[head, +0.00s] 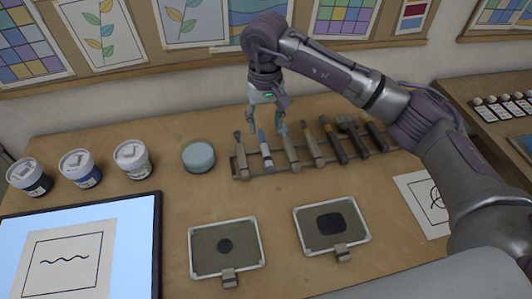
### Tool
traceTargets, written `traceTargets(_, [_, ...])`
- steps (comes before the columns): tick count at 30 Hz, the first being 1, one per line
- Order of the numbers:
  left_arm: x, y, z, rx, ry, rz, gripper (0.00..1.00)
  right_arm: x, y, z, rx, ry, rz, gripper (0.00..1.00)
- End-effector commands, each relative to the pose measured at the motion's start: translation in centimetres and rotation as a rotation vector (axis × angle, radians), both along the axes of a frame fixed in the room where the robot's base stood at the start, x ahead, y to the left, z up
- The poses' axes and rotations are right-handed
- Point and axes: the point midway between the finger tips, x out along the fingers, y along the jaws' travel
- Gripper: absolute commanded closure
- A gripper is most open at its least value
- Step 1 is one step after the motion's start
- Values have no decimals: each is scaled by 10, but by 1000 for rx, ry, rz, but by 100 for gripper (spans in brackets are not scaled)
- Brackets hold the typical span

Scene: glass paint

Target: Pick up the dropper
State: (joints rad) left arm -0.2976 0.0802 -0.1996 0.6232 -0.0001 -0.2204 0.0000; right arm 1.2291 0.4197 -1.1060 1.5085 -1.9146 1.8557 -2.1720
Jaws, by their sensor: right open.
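A wooden rack (330,163) at the back of the table holds several upright tools in a row. A slim tool with a blue top and pale lower part (265,151), second from the left, looks like the dropper. My right gripper (267,127) points down over the left part of the rack, open, with its fingers to either side of the blue top. I cannot tell whether they touch it. My left gripper is not in view.
A round blue-grey dish (198,156) and several paint jars, such as the blue one (81,170), stand left of the rack. Two framed pads (201,269) (303,238) lie in front. A lit panel (135,283) is at the front left. Bare table lies between.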

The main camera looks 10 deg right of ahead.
Motion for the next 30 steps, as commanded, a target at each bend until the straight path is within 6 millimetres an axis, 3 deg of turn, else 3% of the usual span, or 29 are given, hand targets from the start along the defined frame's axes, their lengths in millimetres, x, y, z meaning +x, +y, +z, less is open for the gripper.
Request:
traceTargets(6, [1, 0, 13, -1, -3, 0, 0, -1, 0, -37, 0, 3, -1, 48])
traceTargets(14, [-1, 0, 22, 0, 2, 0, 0, -1, -1, -56, 0, 3, -1, 48])
traceTargets(21, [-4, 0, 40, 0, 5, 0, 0, -2, -1, -91, 1, 3, 0, 48])
traceTargets(30, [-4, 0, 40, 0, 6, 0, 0, -1, -2, -100, 0, -2, 0, 48])
